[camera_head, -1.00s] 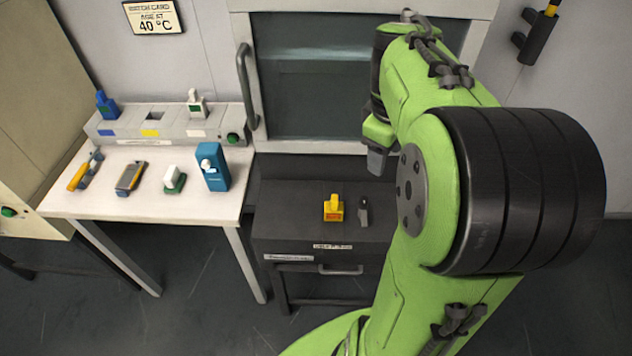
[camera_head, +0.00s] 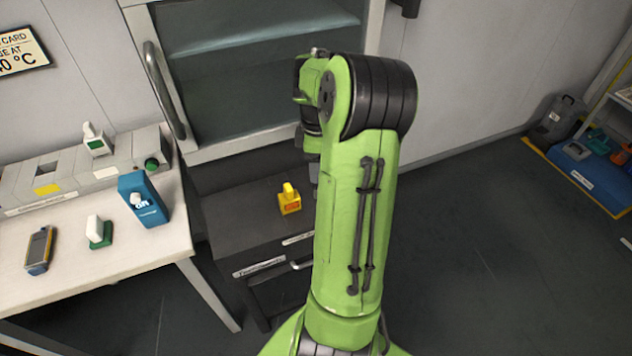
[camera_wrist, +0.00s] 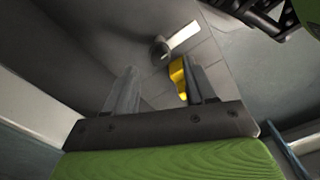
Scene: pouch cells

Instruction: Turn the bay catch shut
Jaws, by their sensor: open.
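I cannot pick out the bay catch for certain in either view. A glazed cabinet door (camera_head: 260,60) with a long grey handle (camera_head: 165,90) stands behind the dark low cabinet (camera_head: 235,215). A yellow block with a raised tab (camera_head: 289,200) sits on that low cabinet. A small dark rounded part (camera_wrist: 160,46) and a white strip (camera_wrist: 184,36) lie beyond. In the head view my arm mostly hides the gripper.
A white table (camera_head: 110,258) at left holds a blue box (camera_head: 145,200), a green-and-white piece (camera_head: 98,232) and a handheld meter (camera_head: 40,250). A floor area with yellow edging (camera_head: 570,175) holds several items at far right. The floor between is clear.

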